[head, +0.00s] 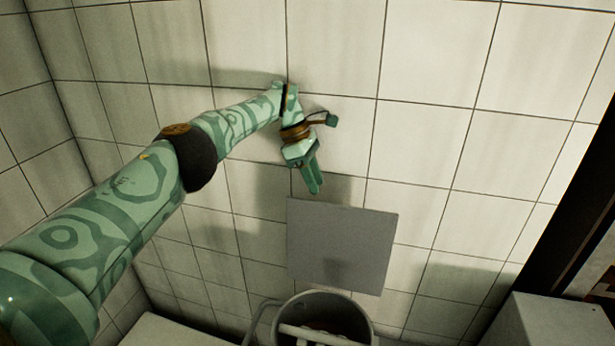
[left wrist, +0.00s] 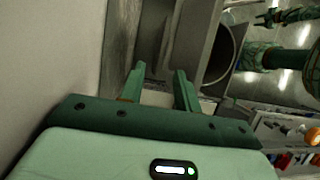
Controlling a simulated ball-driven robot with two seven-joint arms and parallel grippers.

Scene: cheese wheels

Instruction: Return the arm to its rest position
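My left arm comes in from the left in the head view, patterned in green, and reaches out in front of a tiled wall. My left gripper (head: 315,185) points downward above a grey panel. In the left wrist view its two green fingers (left wrist: 160,76) stand apart with nothing held between them, so it is open and empty. The head view does not show my right gripper. A small dark gripper shape on a green arm shows at the top right of the left wrist view (left wrist: 268,18), too small to read its fingers.
The grey panel (head: 340,262) is below the gripper, with a round metal container (head: 363,312) under it. A pale box (head: 555,320) stands at the lower right beside a dark frame (head: 572,210). The left wrist view shows a shelf with colored items (left wrist: 285,158).

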